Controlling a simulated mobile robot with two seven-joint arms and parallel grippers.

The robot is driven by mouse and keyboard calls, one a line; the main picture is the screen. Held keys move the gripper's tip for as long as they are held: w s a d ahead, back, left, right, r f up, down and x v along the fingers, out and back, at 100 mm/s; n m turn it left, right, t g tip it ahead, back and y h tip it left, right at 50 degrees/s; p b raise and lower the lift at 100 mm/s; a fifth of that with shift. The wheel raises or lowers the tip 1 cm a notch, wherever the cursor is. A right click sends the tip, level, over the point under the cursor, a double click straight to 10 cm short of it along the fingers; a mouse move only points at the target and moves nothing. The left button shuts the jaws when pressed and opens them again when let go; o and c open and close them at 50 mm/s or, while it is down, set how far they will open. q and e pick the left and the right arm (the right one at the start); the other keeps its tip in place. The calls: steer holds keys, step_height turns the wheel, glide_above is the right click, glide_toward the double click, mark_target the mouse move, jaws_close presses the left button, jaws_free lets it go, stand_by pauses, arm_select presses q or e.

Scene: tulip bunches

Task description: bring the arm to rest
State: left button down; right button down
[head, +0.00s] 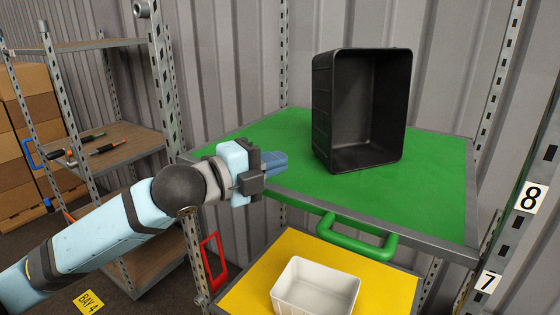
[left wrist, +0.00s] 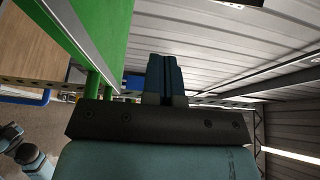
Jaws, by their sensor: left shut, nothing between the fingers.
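My left gripper (head: 274,163) is shut and empty. In the head view it is in front of the left part of the green shelf (head: 260,150), with its arm coming in from the lower left. In the left wrist view its blue fingers (left wrist: 166,78) are together with nothing between them. The green shelf's edge (left wrist: 85,50) runs along the left of that view, close to the gripper. I cannot tell from these views whether they touch. My right gripper is not in view.
A black bin (head: 360,110) stands on the green shelf, its open side facing me. A green handle (head: 355,238) sticks out at the shelf's front. Below, a white bin (head: 315,288) sits on a yellow shelf (head: 262,270). A rack with tools (head: 100,148) stands at left.

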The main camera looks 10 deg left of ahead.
arm_select(q)
steer(key=s+a+f+n+g+y, duration=0.1)
steer(key=s+a+f+n+y, duration=0.15)
steer(key=f+n, duration=0.4)
steer(key=s+a+f+n+y, duration=0.1)
steer(key=s+f+n+y, duration=0.25)
steer(key=f, duration=0.55)
steer(key=s+a+f+n+g+y, duration=0.1)
steer(key=s+a+f+n+y, duration=0.1)
steer(key=s+f+n, duration=0.4)
steer(key=s+a+f+n+g+y, duration=0.3)
steer(key=s+a+f+n, duration=0.25)
steer(key=s+f, duration=0.3)
steer(key=s+a+f+n+g+y, duration=0.2)
steer(key=s+a+f+n+g, duration=0.3)
steer(key=s+f, duration=0.4)
steer(key=w+d+f+m+t+h+p, duration=0.2)
steer(key=w+d+f+t+p, duration=0.3)
steer(key=t, duration=0.3)
steer(key=shift+d+f+t+h+p, duration=0.4)
steer(key=shift+d+f+h+p, duration=0.1)
steer(key=shift+p, duration=0.15)
steer(key=shift+w, duration=0.1)
